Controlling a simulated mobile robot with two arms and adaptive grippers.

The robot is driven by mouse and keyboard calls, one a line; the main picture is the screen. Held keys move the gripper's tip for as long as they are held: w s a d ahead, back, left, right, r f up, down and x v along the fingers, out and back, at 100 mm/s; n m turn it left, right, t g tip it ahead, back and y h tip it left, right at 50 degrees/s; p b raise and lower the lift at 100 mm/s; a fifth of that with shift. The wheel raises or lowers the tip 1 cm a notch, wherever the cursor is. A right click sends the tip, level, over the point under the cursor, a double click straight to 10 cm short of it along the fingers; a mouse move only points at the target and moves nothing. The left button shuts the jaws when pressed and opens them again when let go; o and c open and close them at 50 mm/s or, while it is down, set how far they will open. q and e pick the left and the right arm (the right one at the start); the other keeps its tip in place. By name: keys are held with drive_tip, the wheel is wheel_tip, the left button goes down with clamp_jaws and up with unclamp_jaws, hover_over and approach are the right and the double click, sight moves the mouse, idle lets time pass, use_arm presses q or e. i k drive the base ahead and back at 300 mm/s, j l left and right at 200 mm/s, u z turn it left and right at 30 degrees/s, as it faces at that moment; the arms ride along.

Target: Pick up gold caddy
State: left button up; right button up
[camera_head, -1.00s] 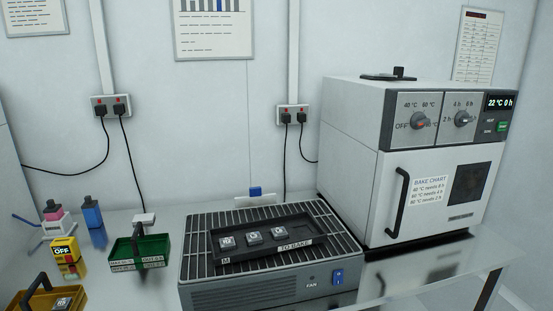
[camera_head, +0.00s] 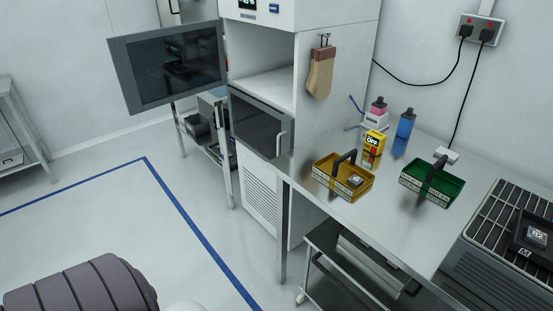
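The gold caddy (camera_head: 330,184) is a shallow yellow-gold tray with a dark upright handle. It stands on the steel bench near its left front part and holds a small grey chip-like piece (camera_head: 355,181). A green caddy (camera_head: 447,191) of the same shape stands to its right, apart from it. Neither of my grippers shows in the head view. A dark ribbed, rounded part at the bottom left seems to be part of my own arm, away from the bench.
Floor before the bench is open.

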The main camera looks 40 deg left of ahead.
sight(335, 168)
drive_tip(key=u, duration=0.8)
